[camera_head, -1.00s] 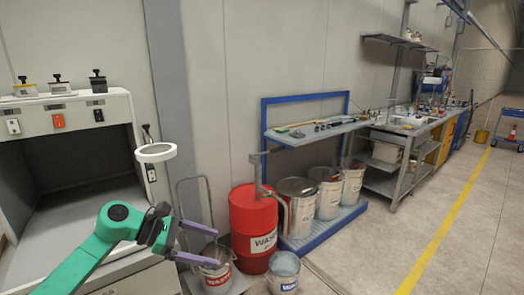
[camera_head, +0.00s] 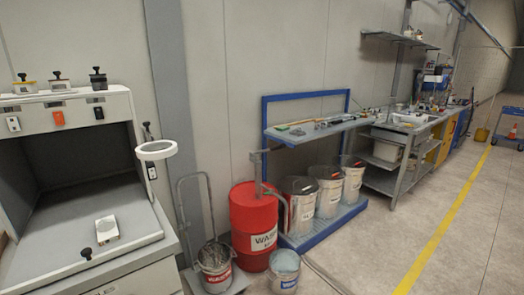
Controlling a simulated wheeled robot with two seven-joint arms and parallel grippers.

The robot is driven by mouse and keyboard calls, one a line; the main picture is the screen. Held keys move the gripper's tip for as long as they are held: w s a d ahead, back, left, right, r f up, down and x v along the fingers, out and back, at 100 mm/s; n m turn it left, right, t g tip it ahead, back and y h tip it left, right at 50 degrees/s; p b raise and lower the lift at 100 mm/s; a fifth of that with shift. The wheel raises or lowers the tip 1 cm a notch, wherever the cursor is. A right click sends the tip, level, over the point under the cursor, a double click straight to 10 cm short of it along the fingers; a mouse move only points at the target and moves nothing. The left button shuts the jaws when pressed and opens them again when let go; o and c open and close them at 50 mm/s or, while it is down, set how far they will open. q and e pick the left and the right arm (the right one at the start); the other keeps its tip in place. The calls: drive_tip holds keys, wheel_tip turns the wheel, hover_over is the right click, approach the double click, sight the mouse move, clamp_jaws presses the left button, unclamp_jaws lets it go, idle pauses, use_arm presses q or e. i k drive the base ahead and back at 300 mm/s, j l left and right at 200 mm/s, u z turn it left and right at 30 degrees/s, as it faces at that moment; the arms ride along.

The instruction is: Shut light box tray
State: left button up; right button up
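The light box (camera_head: 75,115) is the pale cabinet at the left of the head view, with a dark opening. Its grey tray (camera_head: 50,240) spreads from inside the opening out past the front of the side walls. A black knob (camera_head: 86,253) stands at the tray's front edge. A small white block with a black knob (camera_head: 107,230) lies on the tray near its front right. Neither of my grippers is in view. The left end of the tray is cut off by the picture edge.
A ring magnifier (camera_head: 156,151) stands at the box's right side. Several knobbed blocks (camera_head: 59,84) sit on top of the box. A trolley with a bucket (camera_head: 215,265), a red drum (camera_head: 254,225) and a small bucket (camera_head: 285,270) stand to the right.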

sight(53, 246)
drive_tip(key=u, duration=1.3)
